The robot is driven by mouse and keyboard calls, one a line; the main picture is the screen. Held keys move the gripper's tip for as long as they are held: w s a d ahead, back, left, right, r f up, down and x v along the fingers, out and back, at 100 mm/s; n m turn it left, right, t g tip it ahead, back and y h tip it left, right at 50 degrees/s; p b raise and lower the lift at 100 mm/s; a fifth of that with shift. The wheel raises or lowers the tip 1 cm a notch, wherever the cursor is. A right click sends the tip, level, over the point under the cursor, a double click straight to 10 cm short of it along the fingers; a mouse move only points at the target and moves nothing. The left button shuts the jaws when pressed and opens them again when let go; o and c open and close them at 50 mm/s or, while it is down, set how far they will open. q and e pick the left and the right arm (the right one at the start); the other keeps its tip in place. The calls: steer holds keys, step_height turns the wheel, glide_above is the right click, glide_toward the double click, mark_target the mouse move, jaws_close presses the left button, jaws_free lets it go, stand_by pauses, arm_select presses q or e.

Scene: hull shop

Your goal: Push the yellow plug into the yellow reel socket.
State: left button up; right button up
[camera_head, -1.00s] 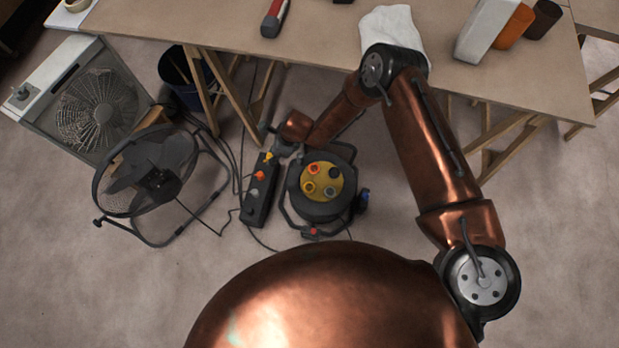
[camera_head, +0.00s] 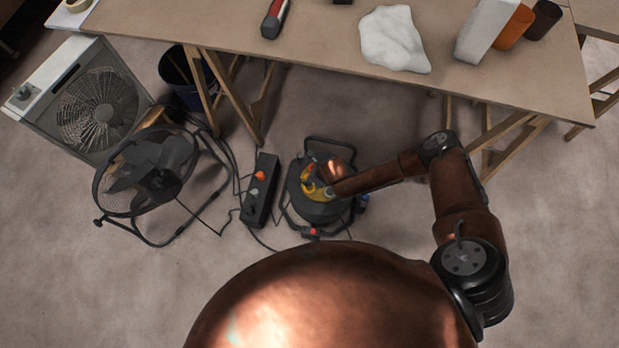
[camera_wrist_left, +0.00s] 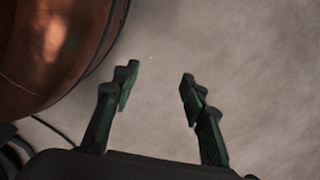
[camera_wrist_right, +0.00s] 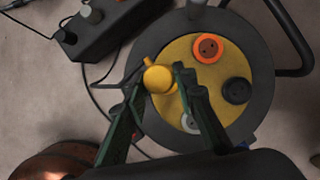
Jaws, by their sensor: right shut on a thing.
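The yellow plug (camera_wrist_right: 159,79) is between the fingertips of my right gripper (camera_wrist_right: 161,72), which is shut on it. In the right wrist view it is over the left part of the yellow reel face (camera_wrist_right: 208,78). The yellow socket is hidden behind the plug and fingers in that view; I cannot tell whether the plug touches it or is in it. The black cable reel (camera_head: 318,210) stands on the floor, and my right arm reaches over it from the right in the head view. My left gripper (camera_wrist_left: 159,73) is open and empty above bare floor.
The reel face also has an orange socket (camera_wrist_right: 207,48), a black one (camera_wrist_right: 236,90) and a grey one (camera_wrist_right: 190,123). A black power strip (camera_head: 260,200) with an orange plug stands left of the reel. A round fan (camera_head: 150,170) is further left. The table (camera_head: 330,50) overhangs behind.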

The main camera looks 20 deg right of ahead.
arm_select(q)
steer(key=shift+w, duration=0.3)
steer(key=shift+w, duration=0.15)
arm_select(e)
steer(key=shift+f, duration=0.1)
steer(key=shift+f, duration=0.15)
steer(key=shift+f+b, duration=0.25)
steer(key=shift+b, duration=0.1)
steer(key=shift+f+b, duration=0.9)
steer(key=shift+f, duration=0.25)
steer(key=shift+f+b, duration=0.6)
steer(key=shift+f, duration=0.2)
steer(key=shift+f+b, duration=0.35)
steer(key=shift+f, duration=0.1)
arm_select(q)
steer(key=w+d+r, duration=0.3)
steer(key=w+r, duration=0.2)
steer(key=r, duration=0.6)
steer(key=shift+w+d, duration=0.15)
steer(key=shift+d, duration=0.05)
steer(key=shift+w+r+h, duration=0.1)
steer(key=shift+r+h, duration=0.2)
arm_select(e)
steer(key=shift+s+d+r, duration=0.1)
steer(key=shift+s, duration=0.1)
